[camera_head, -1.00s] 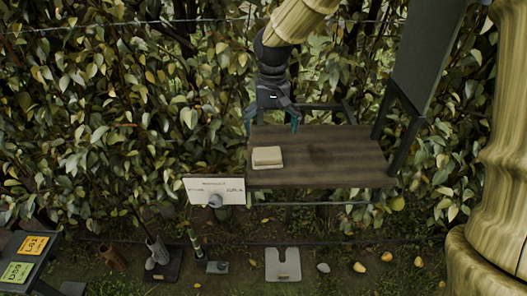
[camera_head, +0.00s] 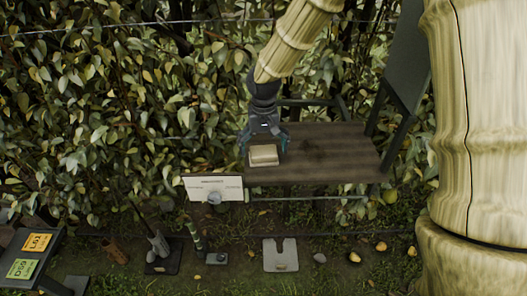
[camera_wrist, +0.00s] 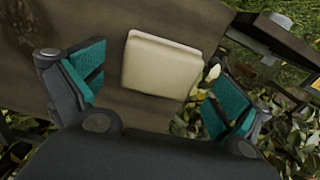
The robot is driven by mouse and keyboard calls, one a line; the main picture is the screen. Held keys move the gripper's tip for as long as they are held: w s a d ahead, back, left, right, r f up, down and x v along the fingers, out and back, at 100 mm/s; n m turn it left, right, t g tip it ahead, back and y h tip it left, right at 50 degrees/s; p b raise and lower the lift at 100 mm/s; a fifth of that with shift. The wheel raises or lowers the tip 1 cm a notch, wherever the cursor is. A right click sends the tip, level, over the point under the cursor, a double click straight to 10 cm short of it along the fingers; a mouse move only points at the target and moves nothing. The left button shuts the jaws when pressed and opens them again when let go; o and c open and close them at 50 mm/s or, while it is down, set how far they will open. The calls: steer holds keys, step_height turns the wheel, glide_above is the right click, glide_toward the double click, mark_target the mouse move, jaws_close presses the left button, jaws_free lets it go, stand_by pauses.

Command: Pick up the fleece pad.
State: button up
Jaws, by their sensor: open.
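The fleece pad (camera_head: 264,157) is a cream, folded, block-like pad lying flat near the left end of a dark wooden shelf (camera_head: 325,160). In the wrist view the pad (camera_wrist: 160,66) lies ahead of my gripper (camera_wrist: 158,90), roughly between its two spread fingers. The fingers have teal inner faces and are open and empty. In the head view my gripper (camera_head: 264,146) is at the pad's far side, its fingertips on either side of the pad. I cannot tell how much height is left between the fingertips and the shelf.
A white sign (camera_head: 228,194) stands at the shelf's front left. A dark upright panel (camera_head: 404,50) rises at the shelf's right end. The shelf's right part is bare. Dense leaves stand behind. Several small items and fallen pears (camera_head: 355,257) lie on the ground.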

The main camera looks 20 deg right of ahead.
steer(key=shift+f, duration=1)
steer(key=shift+s, duration=0.1)
steer(key=c, duration=1.1)
steer(key=shift+r, duration=0.2)
steer(key=shift+r+b, duration=0.4)
steer(key=shift+r, duration=0.1)
steer(key=shift+r+b, duration=0.65)
steer(key=shift+r, duration=0.3)
steer(key=s+a+r+b, duration=0.1)
steer(key=s+a+b, duration=0.1)
steer(key=s, duration=0.5)
steer(key=s+a+b, duration=0.3)
steer(key=s+a, duration=0.2)
steer(key=s, duration=0.2)
steer(key=shift+a+r+b, duration=0.25)
steer(key=shift+r+b, duration=0.05)
steer(key=shift+r, duration=0.1)
